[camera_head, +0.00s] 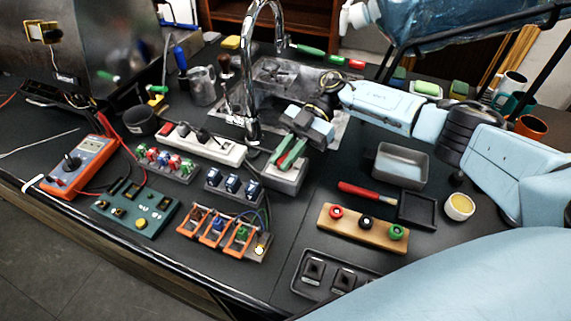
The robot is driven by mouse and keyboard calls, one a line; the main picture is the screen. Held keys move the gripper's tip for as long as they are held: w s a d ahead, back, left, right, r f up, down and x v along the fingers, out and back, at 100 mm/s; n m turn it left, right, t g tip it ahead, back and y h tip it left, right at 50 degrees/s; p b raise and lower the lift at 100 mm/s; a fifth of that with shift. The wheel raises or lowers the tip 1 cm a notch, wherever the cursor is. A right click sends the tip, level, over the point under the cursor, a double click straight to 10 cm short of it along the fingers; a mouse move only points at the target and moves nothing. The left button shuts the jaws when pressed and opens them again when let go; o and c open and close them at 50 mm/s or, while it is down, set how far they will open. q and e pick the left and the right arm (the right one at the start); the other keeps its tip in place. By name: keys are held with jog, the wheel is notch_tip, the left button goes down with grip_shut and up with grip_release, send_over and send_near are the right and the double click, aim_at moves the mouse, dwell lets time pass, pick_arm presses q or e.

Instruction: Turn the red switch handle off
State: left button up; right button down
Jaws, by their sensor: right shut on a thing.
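The red switch handle (296,153) stands up from a light grey switch box (287,182) right of the faucet, in the middle of the counter. Green strips show beside the red part, and the gripper covers some of it. My right gripper (291,152) comes in from the upper right and points down at the box. It is shut on the red switch handle. My left gripper is not in view.
The tall chrome faucet (251,80) and the sink stand close to the left of and behind the switch box. A white power strip (210,146) and blue switches (233,183) lie left of it. A wooden board with knobs (350,229), a red-handled tool (362,191) and a grey tin (424,168) lie to the right.

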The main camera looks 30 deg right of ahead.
jog(key=shift+n+g+h+b, duration=1.1)
jog(key=shift+n+g+b, duration=0.7)
jog(key=shift+b, duration=0.15)
jog(key=c, duration=1.4)
grip_release()
jog(key=shift+c, duration=0.2)
jog(key=shift+d, duration=0.1)
